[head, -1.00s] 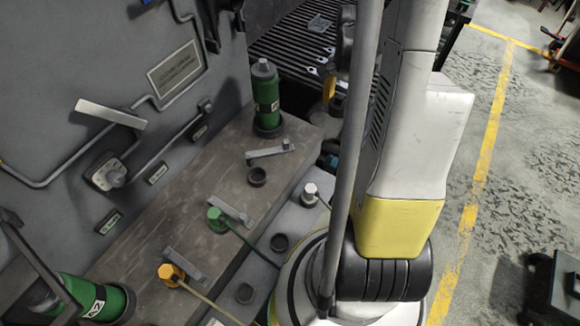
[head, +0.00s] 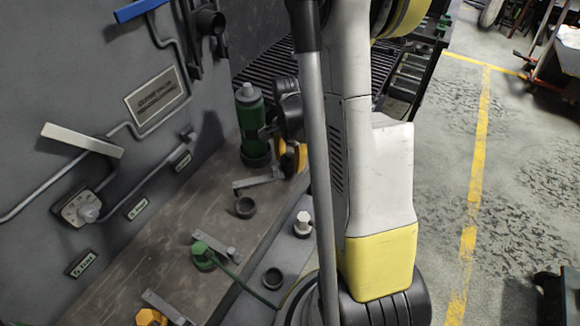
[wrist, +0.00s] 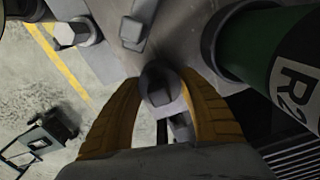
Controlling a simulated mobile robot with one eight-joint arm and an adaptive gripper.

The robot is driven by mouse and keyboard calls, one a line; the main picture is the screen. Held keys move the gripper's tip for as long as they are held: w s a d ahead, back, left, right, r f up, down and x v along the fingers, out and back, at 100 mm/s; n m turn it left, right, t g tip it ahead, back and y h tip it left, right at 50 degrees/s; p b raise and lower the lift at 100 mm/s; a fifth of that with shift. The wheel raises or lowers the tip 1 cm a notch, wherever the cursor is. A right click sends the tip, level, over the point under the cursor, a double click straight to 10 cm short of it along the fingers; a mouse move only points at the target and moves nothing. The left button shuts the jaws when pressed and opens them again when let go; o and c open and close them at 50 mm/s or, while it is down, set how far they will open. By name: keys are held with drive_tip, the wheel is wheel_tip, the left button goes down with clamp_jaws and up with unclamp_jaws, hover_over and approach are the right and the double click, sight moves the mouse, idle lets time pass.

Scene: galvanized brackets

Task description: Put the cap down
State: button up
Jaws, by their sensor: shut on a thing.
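The cap (wrist: 158,84), dark grey and rounded with a blocky top, sits between the two orange fingers of my gripper (wrist: 160,100) in the wrist view. In the head view my gripper (head: 292,158) is partly hidden behind my arm and is just right of the green bottle (head: 251,122); the cap is not clear there. The bottle stands upright in a dark holder and has a grey top. Its R2-labelled side (wrist: 285,70) fills the upper right of the wrist view. My gripper is shut on the cap. Whether the cap touches anything below is unclear.
A grey bracket (head: 257,182) lies by the bottle, beside an empty dark ring (head: 245,207). Another ring (head: 272,279), a pale hex-headed piece (head: 303,224) and a green hex piece (head: 203,256) are nearer. A panel wall stands left; open floor lies right.

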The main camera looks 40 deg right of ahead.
drive_tip(key=shift+f, duration=0.65)
drive_tip(key=shift+f, duration=0.2)
drive_tip(key=o, duration=1.1)
drive_tip(key=shift+r, duration=0.1)
